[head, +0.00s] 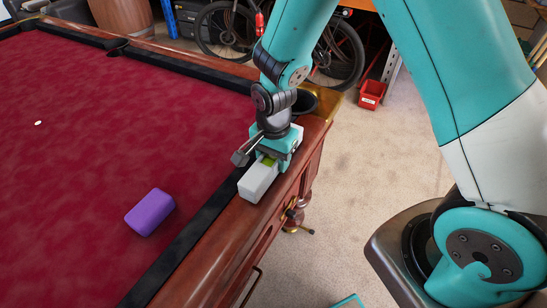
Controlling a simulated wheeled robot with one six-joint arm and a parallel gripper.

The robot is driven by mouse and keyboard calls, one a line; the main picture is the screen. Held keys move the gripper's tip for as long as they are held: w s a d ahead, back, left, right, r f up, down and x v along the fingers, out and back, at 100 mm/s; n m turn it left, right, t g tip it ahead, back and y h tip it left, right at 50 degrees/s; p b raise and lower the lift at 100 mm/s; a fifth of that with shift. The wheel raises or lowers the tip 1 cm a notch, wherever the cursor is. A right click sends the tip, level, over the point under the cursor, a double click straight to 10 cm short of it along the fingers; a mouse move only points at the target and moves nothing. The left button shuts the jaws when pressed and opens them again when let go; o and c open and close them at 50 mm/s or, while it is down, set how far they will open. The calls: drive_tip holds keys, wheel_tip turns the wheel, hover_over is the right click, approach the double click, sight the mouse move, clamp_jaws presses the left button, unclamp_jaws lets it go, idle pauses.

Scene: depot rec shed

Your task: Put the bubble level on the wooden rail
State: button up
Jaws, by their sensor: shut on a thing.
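The bubble level (258,183) is a pale grey-white bar with a green vial at its middle. My gripper (272,157) points down and is shut on the bubble level around its middle, hiding part of it. The wooden rail (212,245) is the reddish-brown polished edge of the pool table, outside the black cushion. The level is over the rail, lying roughly along it, near the corner pocket. I cannot tell whether its underside touches the wood.
A purple block (150,212) lies on the red cloth (75,150), left of the rail. The corner pocket (304,103) is just behind my gripper. A red bin (372,94) stands on the floor, with bicycles (335,50) at the back. Most of the cloth is clear.

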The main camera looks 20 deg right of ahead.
drive_tip(key=shift+f, duration=0.2)
drive_tip(key=o, duration=1.1)
wheel_tip(320, 180, up, 13)
drive_tip(key=s+a+r+n+y, duration=0.2)
drive_tip(key=s+r+n, duration=0.3)
drive_tip(key=s+n, duration=0.4)
drive_tip(key=s+a+r+n+y, duration=0.2)
drive_tip(key=s+r+n, duration=0.3)
drive_tip(key=s+n, duration=0.4)
drive_tip(key=shift+s+a+r, duration=0.2)
drive_tip(key=shift+s+a, duration=0.1)
